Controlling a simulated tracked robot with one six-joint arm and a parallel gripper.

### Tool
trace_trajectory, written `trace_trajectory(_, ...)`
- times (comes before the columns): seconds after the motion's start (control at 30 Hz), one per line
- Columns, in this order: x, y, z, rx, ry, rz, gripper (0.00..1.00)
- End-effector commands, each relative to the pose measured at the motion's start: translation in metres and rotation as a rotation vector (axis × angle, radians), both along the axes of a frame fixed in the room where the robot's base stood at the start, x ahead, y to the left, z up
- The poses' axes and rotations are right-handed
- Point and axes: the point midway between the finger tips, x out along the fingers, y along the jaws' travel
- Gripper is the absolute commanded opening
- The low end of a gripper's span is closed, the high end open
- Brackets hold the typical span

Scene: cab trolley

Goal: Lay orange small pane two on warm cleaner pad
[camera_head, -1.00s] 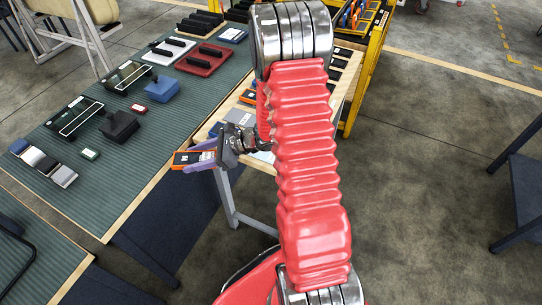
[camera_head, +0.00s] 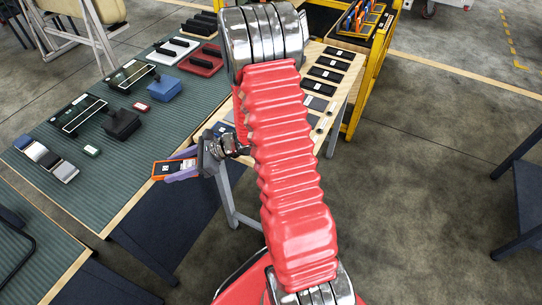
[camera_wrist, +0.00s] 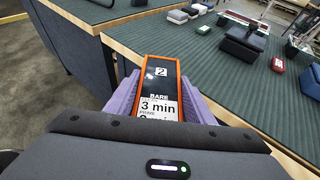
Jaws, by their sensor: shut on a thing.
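My gripper (camera_head: 184,168) is shut on an orange-framed small pane (camera_head: 164,170) with a dark face. I cannot tell which thing is the warm cleaner pad; a red pad (camera_head: 190,69) and a white pad (camera_head: 163,56) with black handles lie at the table's far end. My arm hides part of the wooden bench.
The green table (camera_head: 150,150) holds black-framed panes (camera_head: 79,113), a black block (camera_head: 121,124), a blue block (camera_head: 165,88) and small blocks (camera_head: 48,160). The wooden bench (camera_head: 318,104) carries several dark panes. A yellow trolley (camera_head: 372,70) stands behind it.

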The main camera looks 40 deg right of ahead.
Motion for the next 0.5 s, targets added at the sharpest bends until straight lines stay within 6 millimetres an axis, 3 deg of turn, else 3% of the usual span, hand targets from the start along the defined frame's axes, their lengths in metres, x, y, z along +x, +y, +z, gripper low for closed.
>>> trace_trajectory(0.23,-0.003,-0.023,0.007,0.001,-0.002,-0.043,0.20)
trace_trajectory(0.5,-0.023,-0.098,0.029,0.001,-0.004,-0.185,0.20)
